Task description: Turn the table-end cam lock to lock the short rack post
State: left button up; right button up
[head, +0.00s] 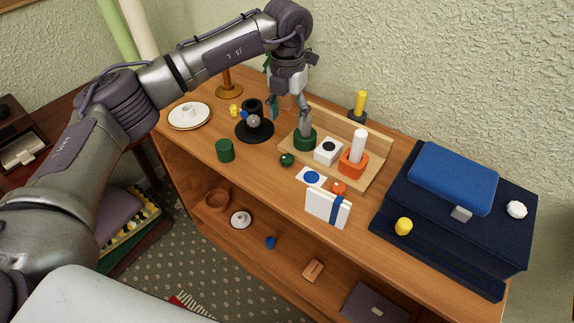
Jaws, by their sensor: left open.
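A wooden rack (345,128) stands on the sideboard top, with a green base (304,141), a white block (328,152) with a dark hole, and an orange block (352,166) in a row. A white post (359,144) stands upright in the orange block. A grey upright piece (306,125) rises from the green base; I cannot tell where it ends and my finger begins. A dark green knob (287,159) and an orange knob (338,187) sit at the rack's front. My left gripper (288,113) is open, pointing down above and beside the green base. My right gripper does not show.
A blue disc on a white card (311,178) and a white box with blue band (328,207) lie in front. A green cup (225,150), black stand (254,130) and white plate (189,116) are left. A navy case (448,249) fills the right. A yellow-topped post (359,103) stands behind.

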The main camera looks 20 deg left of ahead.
aim_at(287, 157)
pick_arm(q)
notch_tip(287, 157, down, 14)
jog(key=shift+w+a+r+p, duration=0.1)
jog(key=shift+w+a+p, duration=0.05)
jog(key=shift+p, duration=0.75)
jog(key=c, duration=1.1)
